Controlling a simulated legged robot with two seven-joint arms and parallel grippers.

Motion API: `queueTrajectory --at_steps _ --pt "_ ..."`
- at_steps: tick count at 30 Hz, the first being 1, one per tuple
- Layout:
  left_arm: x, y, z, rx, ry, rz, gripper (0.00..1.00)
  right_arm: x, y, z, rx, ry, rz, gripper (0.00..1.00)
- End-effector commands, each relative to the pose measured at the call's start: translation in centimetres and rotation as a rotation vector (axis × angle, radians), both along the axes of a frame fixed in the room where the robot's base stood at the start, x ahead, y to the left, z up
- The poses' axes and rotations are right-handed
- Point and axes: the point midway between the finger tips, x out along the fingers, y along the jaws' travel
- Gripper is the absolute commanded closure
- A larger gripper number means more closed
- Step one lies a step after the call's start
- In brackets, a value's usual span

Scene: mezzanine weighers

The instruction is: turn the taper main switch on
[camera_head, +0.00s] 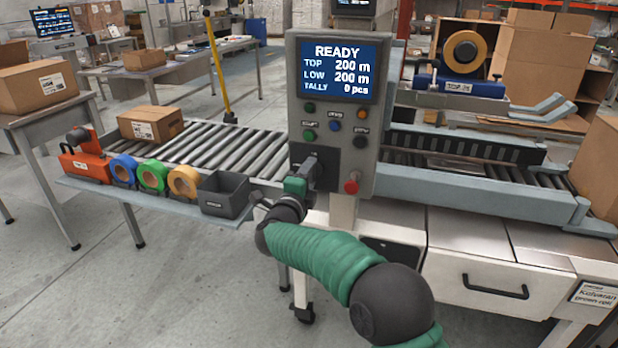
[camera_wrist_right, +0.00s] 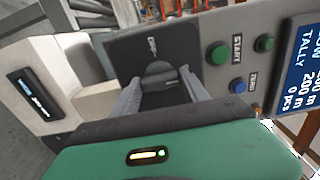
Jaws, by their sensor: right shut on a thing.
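The taper's control panel (camera_head: 334,110) stands upright in the middle of the head view, with its blue screen reading READY, 200 m twice and 0 pcs. The main switch is a dark knob (camera_wrist_right: 158,70) on a black plate (camera_wrist_right: 190,42) in the wrist view. In the head view it is mostly hidden behind my gripper. My right gripper (camera_head: 310,168) is at the lower left of the panel. In the wrist view its two grey fingers (camera_wrist_right: 162,88) stand on either side of the knob and are shut on it. My left gripper is not in view.
A green START button (camera_wrist_right: 218,54) and a blue button (camera_wrist_right: 238,85) sit close beside the switch. A red button (camera_head: 351,187) is at the panel's lower right. A shelf with tape rolls (camera_head: 153,176) and a grey bin (camera_head: 224,194) lies left of my arm.

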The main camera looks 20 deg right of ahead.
Motion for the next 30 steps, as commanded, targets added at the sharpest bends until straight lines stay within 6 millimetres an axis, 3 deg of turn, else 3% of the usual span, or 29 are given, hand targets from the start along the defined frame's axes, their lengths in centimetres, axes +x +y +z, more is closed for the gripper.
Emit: queueTrajectory --at_steps 6,7,11,23,30 --pt "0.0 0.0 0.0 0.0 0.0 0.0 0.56 0.0 0.0 -0.1 0.003 0.001 0.001 0.88" --pt "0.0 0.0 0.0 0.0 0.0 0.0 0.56 0.0 0.0 -0.1 0.003 0.001 0.001 0.43" --pt "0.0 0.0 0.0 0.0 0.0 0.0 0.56 0.0 0.0 -0.1 0.002 0.001 0.0 0.26" --pt "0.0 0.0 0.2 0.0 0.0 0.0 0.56 -0.7 0.6 0.1 0.001 0.0 0.001 0.25" --pt "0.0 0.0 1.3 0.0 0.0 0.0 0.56 -5.6 3.9 0.3 -0.001 0.002 0.005 0.25"
